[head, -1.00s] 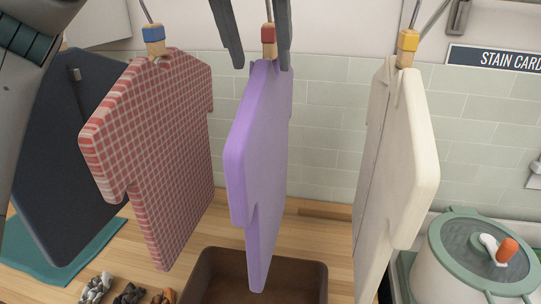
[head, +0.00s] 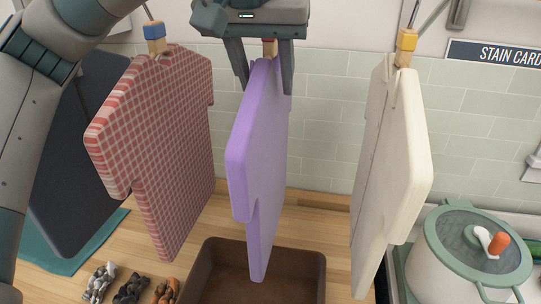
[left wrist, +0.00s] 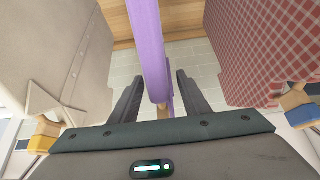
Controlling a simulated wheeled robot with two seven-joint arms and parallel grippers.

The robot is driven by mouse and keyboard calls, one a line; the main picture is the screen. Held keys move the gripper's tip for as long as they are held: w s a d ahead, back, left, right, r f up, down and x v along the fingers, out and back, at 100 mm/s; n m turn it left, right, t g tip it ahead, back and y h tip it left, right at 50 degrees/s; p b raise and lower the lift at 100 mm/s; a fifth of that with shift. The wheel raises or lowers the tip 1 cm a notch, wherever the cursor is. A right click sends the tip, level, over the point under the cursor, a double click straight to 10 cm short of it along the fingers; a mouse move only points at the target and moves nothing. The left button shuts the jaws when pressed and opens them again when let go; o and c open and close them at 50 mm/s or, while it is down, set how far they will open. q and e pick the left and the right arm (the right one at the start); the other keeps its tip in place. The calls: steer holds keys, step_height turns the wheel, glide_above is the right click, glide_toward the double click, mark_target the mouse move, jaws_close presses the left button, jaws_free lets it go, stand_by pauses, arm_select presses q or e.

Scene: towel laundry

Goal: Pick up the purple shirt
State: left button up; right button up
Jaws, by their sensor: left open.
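The purple shirt (head: 258,165) hangs in the middle of the head view, between two other shirts. Its top is at a red peg (head: 270,48), mostly hidden behind my gripper. My left gripper (head: 266,88) is over the top of the shirt, fingers pointing down, one on each side of it. The fingers are open, with a gap on the left finger's side in the head view. In the left wrist view, the purple shirt (left wrist: 148,45) runs between the two spread fingers (left wrist: 154,88). My right gripper is not in view.
A red checked shirt (head: 160,150) on a blue peg hangs to the left, a cream shirt (head: 388,170) on a yellow peg to the right. Below are a brown bin (head: 318,275), several small twisted bundles (head: 131,287), and a lidded pot (head: 468,255) at the right.

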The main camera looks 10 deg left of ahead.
arm_select(q)
steer(key=p+x, duration=0.1)
steer(key=x, duration=0.2)
steer(key=shift+w+f+p, duration=0.3)
steer(key=shift+p, duration=0.1)
jaws_close()
